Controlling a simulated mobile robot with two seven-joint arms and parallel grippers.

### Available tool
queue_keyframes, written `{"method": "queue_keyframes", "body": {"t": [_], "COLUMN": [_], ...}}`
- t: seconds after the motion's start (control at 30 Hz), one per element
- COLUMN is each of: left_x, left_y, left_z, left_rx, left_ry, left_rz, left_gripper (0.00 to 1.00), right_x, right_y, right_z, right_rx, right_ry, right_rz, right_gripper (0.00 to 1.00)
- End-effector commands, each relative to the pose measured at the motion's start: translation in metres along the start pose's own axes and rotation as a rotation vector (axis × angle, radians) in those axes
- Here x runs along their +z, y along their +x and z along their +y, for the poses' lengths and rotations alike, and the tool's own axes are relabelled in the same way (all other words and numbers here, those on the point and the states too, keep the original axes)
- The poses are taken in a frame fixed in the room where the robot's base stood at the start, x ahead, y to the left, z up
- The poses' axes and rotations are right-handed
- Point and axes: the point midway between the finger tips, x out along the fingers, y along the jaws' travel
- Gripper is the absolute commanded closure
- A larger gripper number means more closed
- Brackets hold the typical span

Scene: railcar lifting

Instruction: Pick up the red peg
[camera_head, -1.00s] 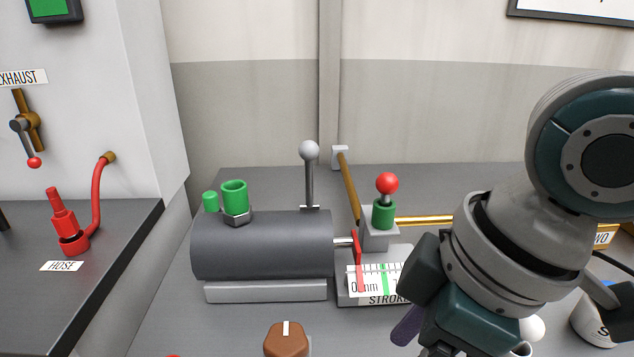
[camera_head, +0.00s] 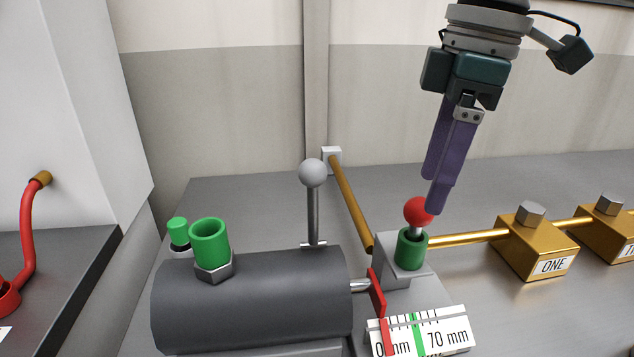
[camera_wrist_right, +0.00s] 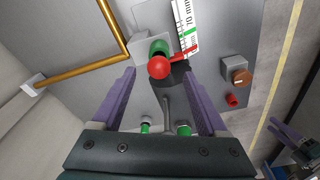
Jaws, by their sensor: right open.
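The red peg (camera_head: 418,211) has a round red head on a metal stem. It stands upright in a green socket (camera_head: 411,250) on a grey block. My right gripper (camera_head: 437,200) is above the peg, fingers pointing down, with the lower fingertip close to the head in the head view. In the right wrist view the red head (camera_wrist_right: 159,68) shows between the two spread purple fingers, which hold nothing. Contact cannot be told. What seem to be my left gripper's purple fingers (camera_wrist_right: 283,132) show small at the right wrist view's lower right; their state is unclear.
A grey cylinder (camera_head: 250,300) with a ball-topped lever (camera_head: 313,172) and green fittings (camera_head: 210,240) stands left of the peg. A stroke scale (camera_head: 440,330) is in front. A brass rod and block marked ONE (camera_head: 535,250) lie to the right.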

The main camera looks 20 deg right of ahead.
Motion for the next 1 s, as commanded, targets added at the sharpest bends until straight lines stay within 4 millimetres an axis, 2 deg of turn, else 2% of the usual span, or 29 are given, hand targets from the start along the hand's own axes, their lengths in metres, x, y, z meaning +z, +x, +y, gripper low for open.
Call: {"method": "queue_keyframes", "body": {"t": [0.17,0.4,0.7,1.0], "left_x": [0.001,0.000,-0.001,-0.001], "left_y": [-0.002,-0.003,-0.003,-0.003], "left_z": [0.000,0.000,-0.002,-0.003], "left_rx": [0.001,0.000,-0.006,-0.007], "left_ry": [0.000,0.002,0.009,0.010], "left_rz": [-0.003,-0.003,-0.001,0.000], "left_gripper": [0.48,0.48,0.48,0.48], "right_x": [0.000,0.000,-0.001,-0.001], "right_y": [0.017,0.053,0.059,0.059], "right_z": [0.000,0.001,0.001,0.001], "right_rx": [-0.002,-0.001,0.002,0.002], "right_ry": [0.000,0.000,-0.002,-0.001], "right_rz": [-0.002,-0.002,0.000,0.000], "right_gripper": [0.24,0.24,0.24,0.58]}}
